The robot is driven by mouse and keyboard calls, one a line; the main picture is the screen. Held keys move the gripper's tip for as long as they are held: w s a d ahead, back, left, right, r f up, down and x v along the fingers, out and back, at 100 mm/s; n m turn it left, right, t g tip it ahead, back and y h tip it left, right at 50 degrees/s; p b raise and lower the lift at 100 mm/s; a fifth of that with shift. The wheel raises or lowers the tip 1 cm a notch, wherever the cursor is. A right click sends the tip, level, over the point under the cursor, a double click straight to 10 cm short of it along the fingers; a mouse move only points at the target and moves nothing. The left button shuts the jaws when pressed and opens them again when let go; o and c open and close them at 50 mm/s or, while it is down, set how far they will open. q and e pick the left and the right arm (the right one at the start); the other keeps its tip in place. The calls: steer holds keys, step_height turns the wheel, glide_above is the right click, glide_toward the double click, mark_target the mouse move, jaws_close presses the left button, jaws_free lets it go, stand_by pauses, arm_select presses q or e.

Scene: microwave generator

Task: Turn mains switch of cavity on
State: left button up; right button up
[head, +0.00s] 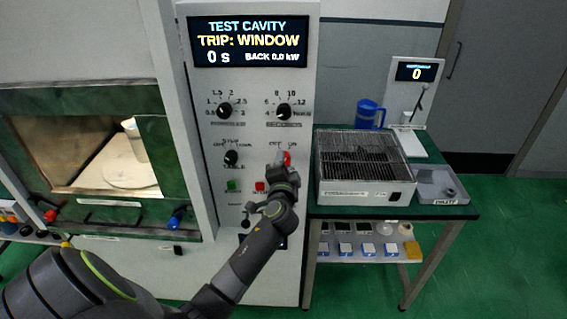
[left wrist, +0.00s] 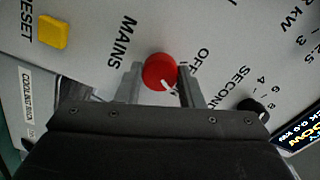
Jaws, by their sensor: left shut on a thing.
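The red mains knob (head: 286,158) is on the test cavity's white control panel (head: 205,150), below the OFF and ON labels. In the left wrist view the knob (left wrist: 157,68) sits between the two fingers of my left gripper (left wrist: 160,84), beside the word MAINS. Its white mark points to the lower right, near the partly hidden ON lettering. My left gripper (head: 284,170) is shut on the knob and hides part of it in the head view. The display (head: 250,42) is lit and reads TRIP: WINDOW, 0 s. My right gripper is not in view.
Dials (head: 283,111), a green button (head: 233,186) and a red button (head: 260,186) are close around my left gripper. The cavity window (head: 90,150) is at left. A side table (head: 440,212) at right bears a wire-topped box (head: 365,185) and a blue jug (head: 369,115).

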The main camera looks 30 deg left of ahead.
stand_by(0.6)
arm_select(q)
steer(key=o, duration=1)
steer(key=shift+m, duration=0.3)
